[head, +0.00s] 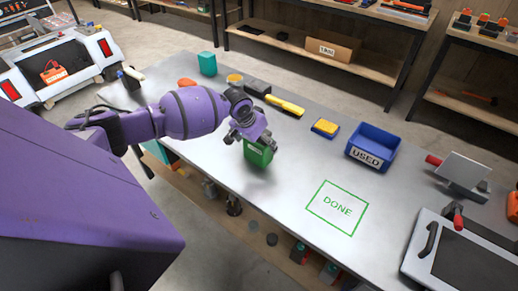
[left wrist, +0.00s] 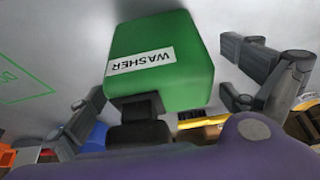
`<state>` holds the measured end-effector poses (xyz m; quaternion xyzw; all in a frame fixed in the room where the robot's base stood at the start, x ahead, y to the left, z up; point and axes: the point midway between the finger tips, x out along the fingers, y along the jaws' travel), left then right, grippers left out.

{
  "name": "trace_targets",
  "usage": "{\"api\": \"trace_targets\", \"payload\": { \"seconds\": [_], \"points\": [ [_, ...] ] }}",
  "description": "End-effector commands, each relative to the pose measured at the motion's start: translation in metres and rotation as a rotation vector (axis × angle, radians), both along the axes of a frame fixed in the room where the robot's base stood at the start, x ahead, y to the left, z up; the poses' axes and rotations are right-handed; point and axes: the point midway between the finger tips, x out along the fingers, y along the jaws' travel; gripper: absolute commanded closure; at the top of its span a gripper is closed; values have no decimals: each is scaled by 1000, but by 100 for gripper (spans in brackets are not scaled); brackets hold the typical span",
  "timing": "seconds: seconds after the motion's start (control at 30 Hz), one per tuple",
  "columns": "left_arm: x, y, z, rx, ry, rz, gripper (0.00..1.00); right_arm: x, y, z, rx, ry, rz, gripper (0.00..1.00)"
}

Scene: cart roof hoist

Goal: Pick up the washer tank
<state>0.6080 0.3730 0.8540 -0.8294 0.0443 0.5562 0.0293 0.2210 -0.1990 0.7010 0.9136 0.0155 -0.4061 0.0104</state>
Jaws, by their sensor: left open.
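The washer tank (head: 259,153) is a green box in the middle of the workbench, near its front edge. In the left wrist view, the tank (left wrist: 160,62) shows its white WASHER label and a black neck and cap. My left gripper (head: 250,136) is above the tank in the head view and hides part of its top. In the left wrist view, the left gripper (left wrist: 163,98) is open, with its fingers apart on either side of the black neck. I cannot tell whether a finger touches it. My right gripper is not in view.
A green DONE square (head: 337,207) lies clear on the workbench (head: 290,180). A blue USED bin (head: 373,146), a blue-and-yellow sponge (head: 325,128) and a yellow-handled tool (head: 285,105) are behind. A tilted grey plate (head: 464,170) is at right. A white cart (head: 60,65) stands at left.

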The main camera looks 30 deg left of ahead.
Motion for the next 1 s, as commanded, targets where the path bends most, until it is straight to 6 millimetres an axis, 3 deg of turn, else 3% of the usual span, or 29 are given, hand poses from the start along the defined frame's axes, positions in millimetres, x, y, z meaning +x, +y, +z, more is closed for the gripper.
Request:
{"api": "trace_targets", "payload": {
  "seconds": [0.23,0.7,1.0],
  "points": [
    [1,0,0,0,-2,-1,1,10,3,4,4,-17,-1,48],
    [2,0,1,0,-3,0,60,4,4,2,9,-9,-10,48],
    [1,0,4,-1,-3,0,60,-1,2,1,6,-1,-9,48]
  ]
}}
